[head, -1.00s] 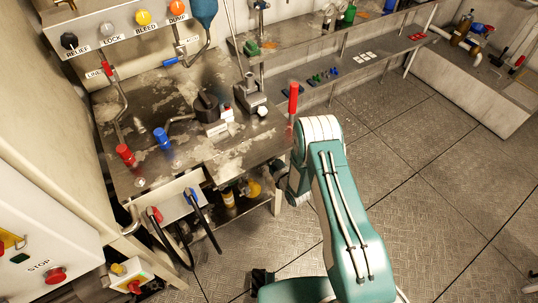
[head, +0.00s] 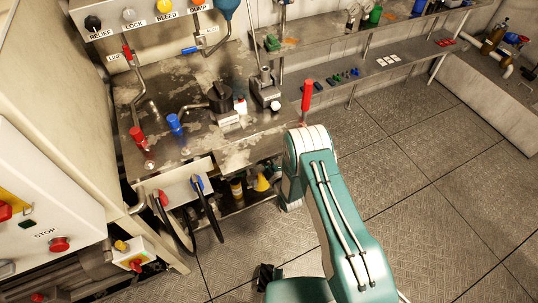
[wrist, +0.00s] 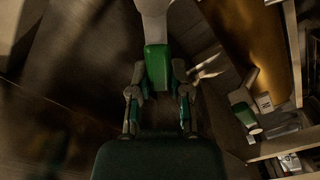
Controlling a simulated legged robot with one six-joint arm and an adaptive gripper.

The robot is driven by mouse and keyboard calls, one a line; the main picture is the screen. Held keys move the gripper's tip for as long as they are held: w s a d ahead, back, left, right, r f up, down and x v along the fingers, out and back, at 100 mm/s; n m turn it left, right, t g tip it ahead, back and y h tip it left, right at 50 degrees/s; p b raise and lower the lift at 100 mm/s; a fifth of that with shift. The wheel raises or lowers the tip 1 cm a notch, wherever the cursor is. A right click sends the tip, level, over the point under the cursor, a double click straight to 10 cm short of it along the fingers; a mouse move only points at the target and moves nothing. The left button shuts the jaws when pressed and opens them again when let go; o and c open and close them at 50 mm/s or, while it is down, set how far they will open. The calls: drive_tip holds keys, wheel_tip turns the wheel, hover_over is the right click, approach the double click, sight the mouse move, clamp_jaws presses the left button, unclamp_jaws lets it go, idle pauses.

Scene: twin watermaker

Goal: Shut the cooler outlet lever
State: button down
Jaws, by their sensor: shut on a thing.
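In the wrist view, a lever with a green grip (wrist: 157,66) and a pale upper part stands between the fingers of my gripper (wrist: 158,80). My gripper is shut on the green grip. No label on this lever can be read, so I cannot tell from print whether it is the cooler outlet lever. A second green-gripped lever (wrist: 244,114) is at the right, apart from my gripper, with a small pale tag (wrist: 264,102) beside it. In the head view my gripper is hidden beyond my arm, low beside the steel bench.
The steel bench (head: 190,85) carries a red lever (head: 138,137), a blue lever (head: 175,124) and an upright red handle (head: 306,95). Two hoses hang from a white box (head: 178,188). A STOP panel (head: 45,195) stands at left. The floor (head: 420,160) at right is clear.

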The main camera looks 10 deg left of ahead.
drive_tip(key=shift+s+a+f+n, duration=0.2)
drive_tip(key=shift+f+n, duration=0.45)
drive_tip(key=shift+n, duration=0.6)
drive_tip(key=shift+s+a+f+n, duration=0.2)
drive_tip(key=shift+f+n, duration=0.4)
drive_tip(key=shift+n, duration=0.6)
drive_tip(key=shift+s+a+f+n, duration=0.1)
drive_tip(key=shift+a+f+n, duration=0.2)
drive_tip(key=shift+f+n, duration=0.65)
drive_tip(key=shift+r+n, duration=0.2)
drive_tip(key=shift+n, duration=0.2)
drive_tip(key=c, duration=0.6)
unclamp_jaws()
drive_tip(key=shift+a, duration=0.1)
drive_tip(key=shift+o, duration=0.2)
drive_tip(key=v, duration=1.2)
